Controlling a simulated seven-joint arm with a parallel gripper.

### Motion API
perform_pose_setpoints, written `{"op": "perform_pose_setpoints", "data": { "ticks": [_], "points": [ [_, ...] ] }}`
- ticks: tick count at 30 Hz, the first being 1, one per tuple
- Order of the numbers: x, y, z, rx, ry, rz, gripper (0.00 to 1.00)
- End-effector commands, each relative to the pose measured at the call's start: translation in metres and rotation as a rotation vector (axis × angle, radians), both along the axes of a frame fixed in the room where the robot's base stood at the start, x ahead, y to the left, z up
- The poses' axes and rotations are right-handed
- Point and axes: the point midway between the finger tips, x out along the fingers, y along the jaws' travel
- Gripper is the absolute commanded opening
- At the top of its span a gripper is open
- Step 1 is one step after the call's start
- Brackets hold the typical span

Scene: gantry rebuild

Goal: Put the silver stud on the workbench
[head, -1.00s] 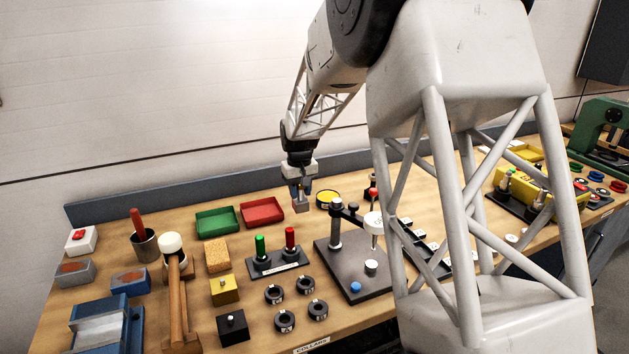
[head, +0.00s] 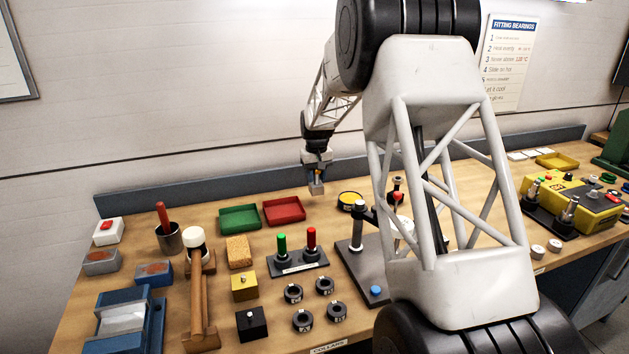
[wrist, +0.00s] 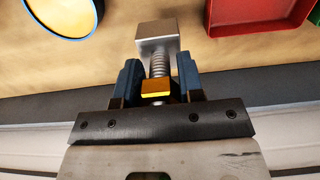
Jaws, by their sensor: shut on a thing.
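My gripper (head: 317,173) is shut on the silver stud (wrist: 157,42), seen in the wrist view between the blue fingers (wrist: 159,82). The stud has a silver square block at its far end, a threaded shank and a small yellow square piece near my palm. In the head view the silver block (head: 316,189) hangs below my fingers.
A grey upstand (head: 200,186) runs along the back edge. A stand with green and red handles (head: 297,262) and several dark collars (head: 302,320) are further forward. Bare wood shows between them.

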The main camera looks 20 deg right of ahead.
Motion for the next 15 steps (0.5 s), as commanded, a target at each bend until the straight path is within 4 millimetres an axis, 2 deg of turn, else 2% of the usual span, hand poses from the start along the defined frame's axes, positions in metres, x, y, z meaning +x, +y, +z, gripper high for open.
{"op": "perform_pose_setpoints", "data": {
  "ticks": [6, 15],
  "points": [
    [0.026, -0.004, -0.002, 0.000, -0.002, 0.000, 0.00],
    [0.038, -0.006, -0.003, 0.000, -0.001, 0.000, 0.00]
  ]
}}
